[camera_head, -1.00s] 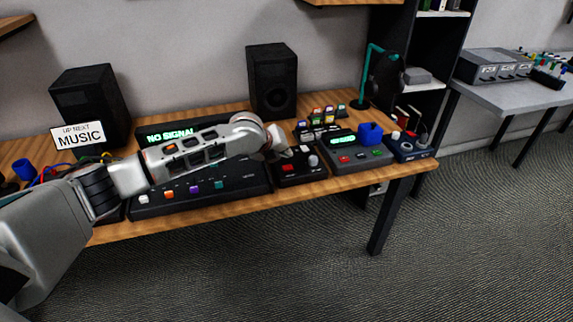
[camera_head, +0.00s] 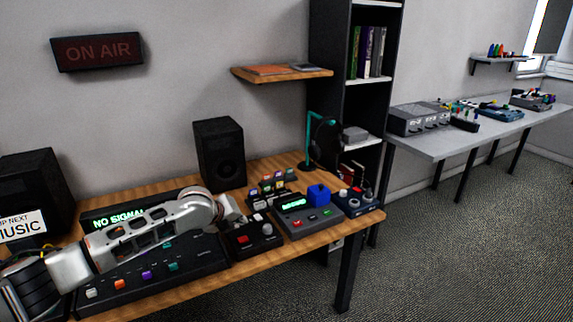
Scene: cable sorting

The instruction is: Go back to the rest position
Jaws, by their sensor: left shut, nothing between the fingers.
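My left gripper (camera_head: 240,216) is at the end of my white left arm, which reaches in from the lower left over the wooden desk (camera_head: 285,252). Its fingers are small in the picture and look shut and empty, just behind a small black box with a red button and a knob (camera_head: 254,238). I cannot tell whether they touch it. My arm hides part of the long black mixing panel (camera_head: 190,268) with coloured sliders and part of the "NO SIGNAL" display (camera_head: 107,221). My right gripper is not in view.
Black speakers (camera_head: 219,153) stand at the back. Right of the black box are a grey console (camera_head: 307,226) with a blue piece (camera_head: 318,194) on it and a dark blue box (camera_head: 357,203). A tall dark shelf (camera_head: 327,60) and grey table (camera_head: 450,140) stand beyond. Carpet is clear at lower right.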

